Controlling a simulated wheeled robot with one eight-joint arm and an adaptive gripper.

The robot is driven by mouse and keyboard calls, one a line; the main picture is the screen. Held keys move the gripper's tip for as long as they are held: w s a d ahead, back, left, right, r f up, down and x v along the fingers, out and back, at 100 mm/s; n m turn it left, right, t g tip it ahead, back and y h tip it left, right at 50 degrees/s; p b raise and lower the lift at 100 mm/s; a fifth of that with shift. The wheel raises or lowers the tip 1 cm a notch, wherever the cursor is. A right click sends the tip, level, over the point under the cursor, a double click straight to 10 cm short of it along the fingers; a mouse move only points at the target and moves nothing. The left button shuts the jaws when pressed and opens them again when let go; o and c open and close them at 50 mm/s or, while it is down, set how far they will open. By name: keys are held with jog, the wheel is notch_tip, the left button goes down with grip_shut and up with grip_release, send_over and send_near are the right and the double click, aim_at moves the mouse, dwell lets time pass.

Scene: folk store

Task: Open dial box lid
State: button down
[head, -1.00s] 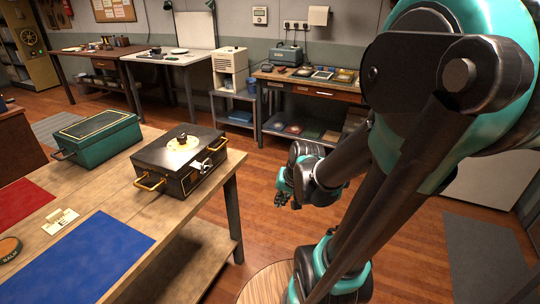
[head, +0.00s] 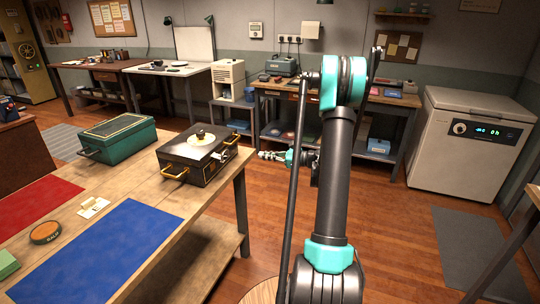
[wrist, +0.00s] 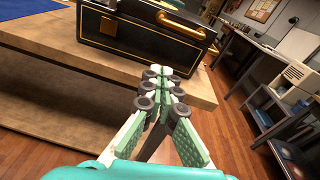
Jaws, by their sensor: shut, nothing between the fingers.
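The dial box (head: 205,160) is a black case with gold trim and gold side handles, standing on the wooden table at its right end. A pale round dial (head: 200,140) with a dark knob is on its lid, and the lid is down. A latch-like metal piece (head: 221,155) sits at the lid's right edge.
A green case (head: 118,138) stands left of the dial box. Open floor lies right of the table.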

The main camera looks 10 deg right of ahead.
jog(key=w+a+m+t+y, duration=0.1)
jog(key=w+a, duration=0.4)
jog(key=w, duration=0.2)
jog(key=shift+a+m, duration=0.35)
jog(key=shift+m, duration=0.05)
dwell(0.3)
jog(key=shift+a+f, duration=0.1)
dwell(1.4)
jog(key=shift+w+a, duration=0.25)
jog(key=shift+w+a, duration=0.4)
jog(key=shift+a, duration=0.15)
jog(key=shift+w+a, duration=0.2)
jog(key=shift+a, duration=0.1)
jog(key=shift+w+a, duration=0.35)
jog(key=shift+a, duration=0.2)
jog(key=shift+w+a, duration=0.2)
jog(key=shift+a, duration=0.1)
jog(key=shift+w+a, duration=0.4)
jog(key=shift+a, duration=0.15)
